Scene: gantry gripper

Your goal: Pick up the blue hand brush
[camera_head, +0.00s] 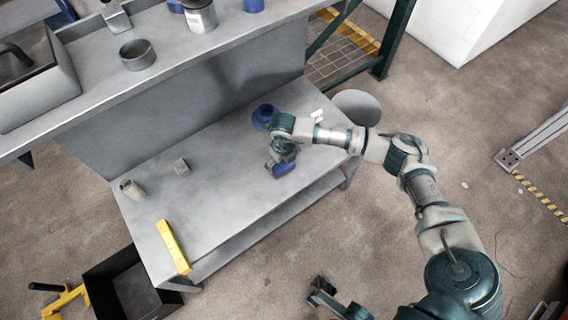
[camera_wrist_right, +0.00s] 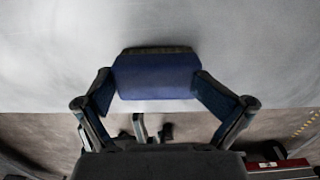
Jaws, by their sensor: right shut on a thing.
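The blue hand brush (camera_wrist_right: 155,77) lies across between the two fingers of my right gripper (camera_wrist_right: 155,98) in the right wrist view, with its dark edge facing away. The fingers are shut on it from both sides. In the head view, my right gripper (camera_head: 276,164) is low over the grey workbench's lower surface, with a blue part of the brush (camera_head: 284,169) showing beside it. Whether the brush still touches the surface cannot be told. A dark end (camera_head: 322,293) at the bottom of the head view looks like my left gripper; its jaw state is unclear.
On the grey lower bench surface (camera_head: 215,205) are a yellow bar (camera_head: 173,247), a pale cup (camera_head: 132,189) and a small grey block (camera_head: 182,167). A round blue object (camera_head: 265,117) is close to my right wrist. A dark bin (camera_head: 130,290) stands on the floor.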

